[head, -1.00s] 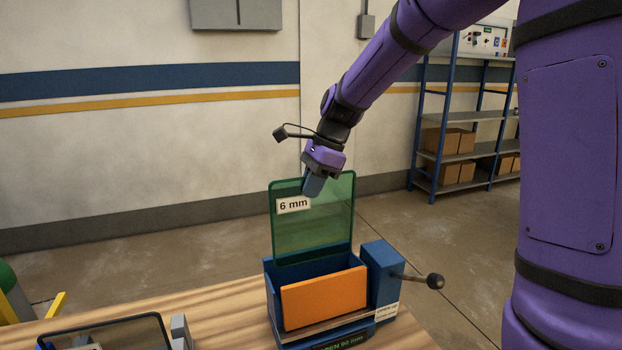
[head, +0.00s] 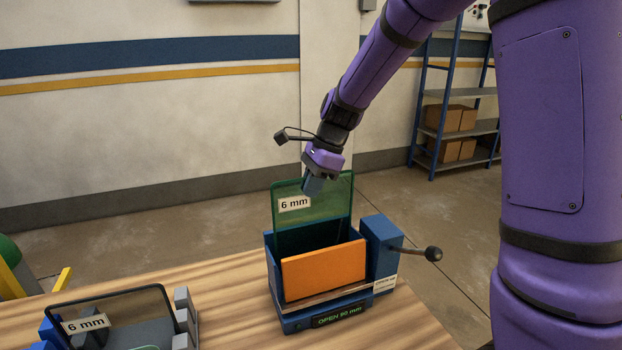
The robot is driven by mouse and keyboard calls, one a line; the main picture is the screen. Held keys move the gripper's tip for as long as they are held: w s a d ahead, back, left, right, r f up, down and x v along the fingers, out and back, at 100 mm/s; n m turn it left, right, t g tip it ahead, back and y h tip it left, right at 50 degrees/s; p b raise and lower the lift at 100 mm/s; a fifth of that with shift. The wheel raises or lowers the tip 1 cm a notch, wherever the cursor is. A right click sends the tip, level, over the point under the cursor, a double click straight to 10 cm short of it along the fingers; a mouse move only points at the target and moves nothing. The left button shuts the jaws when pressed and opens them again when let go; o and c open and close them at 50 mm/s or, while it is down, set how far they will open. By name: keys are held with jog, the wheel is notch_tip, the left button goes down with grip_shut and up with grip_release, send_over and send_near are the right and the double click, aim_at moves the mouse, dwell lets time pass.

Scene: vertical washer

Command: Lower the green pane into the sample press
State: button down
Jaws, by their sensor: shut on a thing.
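The green pane (head: 318,220) is a see-through upright sheet with a "6 mm" label (head: 294,204). My gripper (head: 313,184) is shut on its top edge. The pane's lower part is inside the sample press (head: 284,309), behind the orange plate (head: 325,272); its bottom edge is hidden there, so I cannot tell whether it touches the floor of the slot. The press is a blue box with a lever and black knob (head: 433,254) on its right and a display reading "OPEN 90 mm" (head: 339,315).
A rack (head: 184,310) at the lower left holds a dark-framed clear pane (head: 130,310), also labelled "6 mm". The wooden table (head: 230,290) is clear between rack and press. A shelf with boxes (head: 452,118) stands far behind.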

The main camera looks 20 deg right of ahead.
aim_at(311, 206)
jog(key=shift+f, duration=2.65)
jog(key=c, duration=1.2)
grip_release()
jog(key=shift+f, duration=0.1)
jog(key=shift+r, duration=4.05)
